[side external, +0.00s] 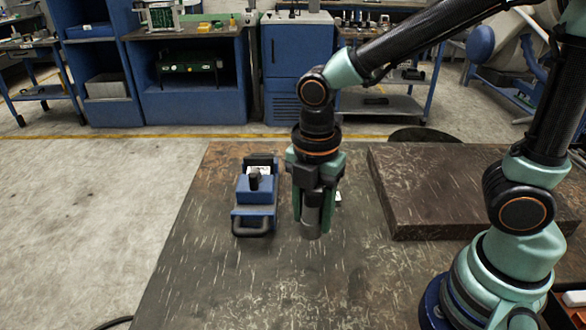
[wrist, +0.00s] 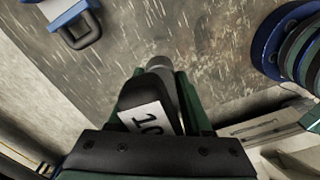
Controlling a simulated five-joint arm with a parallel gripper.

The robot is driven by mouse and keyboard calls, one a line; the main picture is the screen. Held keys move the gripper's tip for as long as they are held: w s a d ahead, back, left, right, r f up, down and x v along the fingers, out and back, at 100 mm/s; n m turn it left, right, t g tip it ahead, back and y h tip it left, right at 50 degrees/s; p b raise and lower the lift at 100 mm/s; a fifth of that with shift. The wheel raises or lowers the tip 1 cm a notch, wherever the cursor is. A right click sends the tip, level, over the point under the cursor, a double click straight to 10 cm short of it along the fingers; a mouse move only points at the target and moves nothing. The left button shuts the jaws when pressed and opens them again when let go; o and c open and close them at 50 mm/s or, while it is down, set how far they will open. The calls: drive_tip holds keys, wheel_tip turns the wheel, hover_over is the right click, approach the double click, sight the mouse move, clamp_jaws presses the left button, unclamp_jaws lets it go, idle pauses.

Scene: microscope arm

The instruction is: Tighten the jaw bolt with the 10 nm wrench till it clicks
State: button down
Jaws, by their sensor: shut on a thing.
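My gripper (side external: 314,205) points down above the dark worktop and is shut on a wrench, whose grey cylindrical end (side external: 311,222) shows low between the fingers. In the wrist view the wrench (wrist: 148,92) is black with a white label reading "10", between the green fingers of my gripper (wrist: 168,85). The blue clamp device (side external: 257,212) stands to the left of my gripper, apart from it, with a black upright knob and a dark handle in front. Part of it shows at the top left of the wrist view (wrist: 82,30). I cannot make out the jaw bolt.
The worktop (side external: 230,290) is scratched and mostly clear in front. A thick raised slab (side external: 450,185) lies to the right. A small white object (side external: 338,197) shows just behind my gripper. A tray (side external: 568,305) sits at the bottom right. Blue cabinets (side external: 297,75) stand in the background.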

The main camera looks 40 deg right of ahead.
wheel_tip(320, 180, up, 6)
drive_tip(key=shift+w+r, duration=0.15)
drive_tip(key=shift+r, duration=0.1)
drive_tip(key=w+r+n, duration=0.1)
drive_tip(key=w+n, duration=0.2)
drive_tip(key=w, duration=0.4)
drive_tip(key=n, duration=1)
hover_over(255, 171)
drive_tip(key=shift+w+d+f, duration=0.1)
drive_tip(key=shift+f, duration=2.25)
drive_tip(key=shift+f, duration=2.55)
drive_tip(key=shift+f, duration=1.6)
